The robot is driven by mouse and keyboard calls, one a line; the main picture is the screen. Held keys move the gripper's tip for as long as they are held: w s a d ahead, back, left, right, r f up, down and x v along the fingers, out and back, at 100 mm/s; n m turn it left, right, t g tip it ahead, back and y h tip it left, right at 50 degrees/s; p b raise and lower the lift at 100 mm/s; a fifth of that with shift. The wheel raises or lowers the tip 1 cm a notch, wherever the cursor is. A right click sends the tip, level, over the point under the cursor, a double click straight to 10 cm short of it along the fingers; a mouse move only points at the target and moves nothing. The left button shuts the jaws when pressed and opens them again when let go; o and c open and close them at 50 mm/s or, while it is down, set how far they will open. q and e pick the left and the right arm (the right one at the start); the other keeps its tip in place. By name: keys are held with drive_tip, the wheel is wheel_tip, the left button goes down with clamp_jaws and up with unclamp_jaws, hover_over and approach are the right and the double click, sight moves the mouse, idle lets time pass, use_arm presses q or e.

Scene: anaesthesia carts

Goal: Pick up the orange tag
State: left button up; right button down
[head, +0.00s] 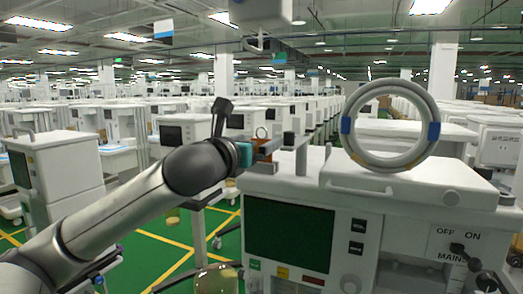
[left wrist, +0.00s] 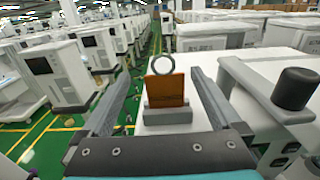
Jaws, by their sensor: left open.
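The orange tag (left wrist: 166,90) is a small upright plate in a grey block (left wrist: 166,115) on a white top, seen in the left wrist view. A pale ring (left wrist: 163,64) shows at its top edge. My left gripper (left wrist: 165,78) is open, with one finger on each side of the tag and a visible gap to both. In the head view my left gripper (head: 266,150) is at the left end of the near cart, and it partly hides the orange tag (head: 268,146). My right gripper is in neither view.
The near white cart (head: 400,235) has a dark screen (head: 290,236) and a large coiled hose (head: 391,125) on top. A black knob (left wrist: 295,88) on a bracket stands right of my left gripper.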

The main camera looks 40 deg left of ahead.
sight(267, 135)
use_arm(q)
drive_tip(key=shift+w+a+r+p, duration=0.15)
drive_tip(key=shift+w+r+p, duration=0.05)
drive_tip(key=shift+w+p, duration=0.55)
drive_tip(key=shift+w+a+r+p, duration=0.15)
drive_tip(key=shift+w+p, duration=0.35)
drive_tip(key=shift+w, duration=0.35)
drive_tip(key=shift+f+p+x, duration=0.2)
drive_tip(key=shift+p+x, duration=0.15)
drive_tip(key=shift+x, duration=0.6)
drive_tip(key=shift+d, duration=0.1)
drive_tip(key=c, duration=1.4)
drive_tip(key=shift+r, duration=0.2)
